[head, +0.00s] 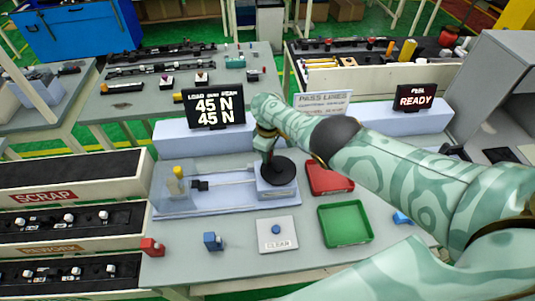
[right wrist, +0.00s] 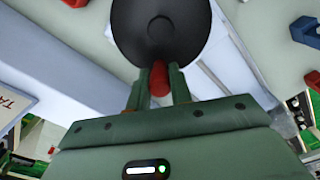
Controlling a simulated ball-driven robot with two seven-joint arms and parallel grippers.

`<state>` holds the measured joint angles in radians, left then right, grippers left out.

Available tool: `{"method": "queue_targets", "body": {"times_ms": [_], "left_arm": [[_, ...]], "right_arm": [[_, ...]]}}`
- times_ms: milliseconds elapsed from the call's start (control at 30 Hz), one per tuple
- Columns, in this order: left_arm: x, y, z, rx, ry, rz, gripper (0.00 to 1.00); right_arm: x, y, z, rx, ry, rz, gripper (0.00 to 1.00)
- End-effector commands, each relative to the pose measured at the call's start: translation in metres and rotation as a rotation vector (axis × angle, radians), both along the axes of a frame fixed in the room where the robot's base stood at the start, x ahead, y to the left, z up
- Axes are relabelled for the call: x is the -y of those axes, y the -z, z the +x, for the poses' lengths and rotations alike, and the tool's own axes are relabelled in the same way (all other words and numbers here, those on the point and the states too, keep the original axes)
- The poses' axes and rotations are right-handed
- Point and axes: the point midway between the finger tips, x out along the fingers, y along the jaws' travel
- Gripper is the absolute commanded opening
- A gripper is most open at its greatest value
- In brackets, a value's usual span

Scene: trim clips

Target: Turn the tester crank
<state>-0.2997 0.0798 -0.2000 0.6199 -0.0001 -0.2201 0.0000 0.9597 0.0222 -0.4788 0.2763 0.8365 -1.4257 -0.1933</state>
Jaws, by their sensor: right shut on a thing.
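The tester (head: 225,195) stands on the grey bench in the head view, with a black crank disc (head: 283,174) at its right end. My right gripper (head: 267,152) reaches down over the disc. In the right wrist view the disc (right wrist: 160,30) is close ahead, and my right gripper (right wrist: 161,85) is shut on the red crank handle (right wrist: 159,77). In the head view the handle is hidden by the gripper. A load display (head: 213,107) behind the tester reads 45 N on both lines. My left gripper is not in view.
A red tray (head: 330,180) and a green tray (head: 345,224) lie right of the tester. A CLEAR button plate (head: 278,235), a blue clip (head: 212,241) and a red clip (head: 152,247) are in front. A READY screen (head: 416,97) stands behind. Scrap and rework racks (head: 70,195) are left.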

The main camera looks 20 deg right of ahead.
Motion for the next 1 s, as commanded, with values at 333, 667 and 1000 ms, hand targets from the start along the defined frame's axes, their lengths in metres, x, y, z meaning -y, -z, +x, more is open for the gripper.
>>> {"method": "queue_targets", "body": {"times_ms": [333,667,1000], "left_arm": [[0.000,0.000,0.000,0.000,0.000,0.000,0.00],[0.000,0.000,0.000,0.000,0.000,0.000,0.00],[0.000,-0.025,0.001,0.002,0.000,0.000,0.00]], "right_arm": [[0.000,-0.001,0.001,0.003,0.008,0.001,0.00],[0.000,-0.001,0.001,0.002,0.007,0.001,0.43],[0.000,-0.027,0.001,0.003,0.007,0.000,0.43]]}}
